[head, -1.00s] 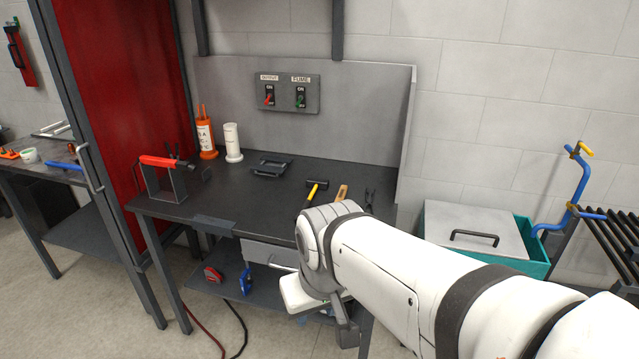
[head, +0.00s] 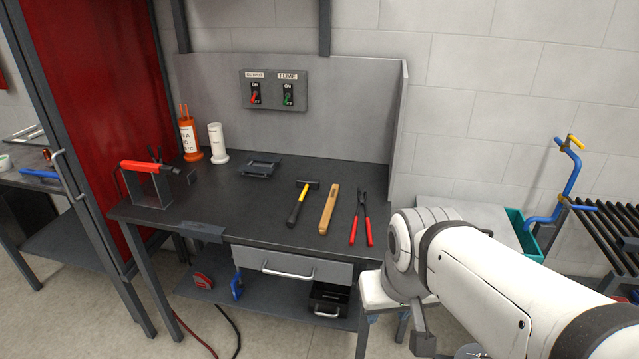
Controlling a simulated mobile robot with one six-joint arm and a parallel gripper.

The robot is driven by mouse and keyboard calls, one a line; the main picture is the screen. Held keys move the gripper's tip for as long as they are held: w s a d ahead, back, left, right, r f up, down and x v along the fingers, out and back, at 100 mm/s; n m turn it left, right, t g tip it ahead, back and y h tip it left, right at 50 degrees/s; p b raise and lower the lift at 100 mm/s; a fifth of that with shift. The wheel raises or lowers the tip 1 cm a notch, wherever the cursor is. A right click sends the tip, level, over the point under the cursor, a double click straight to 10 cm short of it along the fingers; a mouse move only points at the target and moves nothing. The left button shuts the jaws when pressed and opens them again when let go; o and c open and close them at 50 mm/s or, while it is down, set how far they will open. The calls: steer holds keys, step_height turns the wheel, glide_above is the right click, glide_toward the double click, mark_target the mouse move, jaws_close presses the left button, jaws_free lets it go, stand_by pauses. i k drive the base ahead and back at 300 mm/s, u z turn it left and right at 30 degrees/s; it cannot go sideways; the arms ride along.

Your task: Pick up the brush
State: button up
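The brush (head: 328,210) is a long, narrow tool with a wooden, tan handle. It lies on the dark workbench top (head: 240,215), between a hammer and red-handled pliers, with bare bench around it. My arm reaches in from the lower right, and its bent white joint is to the right of the bench's front corner, apart from the brush. A dark grey piece at the end of my gripper (head: 423,343) hangs below that joint. Its fingers cannot be made out, so I cannot tell whether it is open or shut.
The hammer (head: 302,203) and pliers (head: 361,217) flank the brush. A red-handled tool stand (head: 150,183), an orange bottle (head: 190,138), a white canister (head: 218,143) and a dark tray (head: 260,167) stand farther left. A switch panel (head: 273,90) is on the back board.

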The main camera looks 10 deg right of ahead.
mark_target(331, 201)
steer(key=u, duration=0.05)
steer(key=i, duration=1)
steer(key=z, duration=0.05)
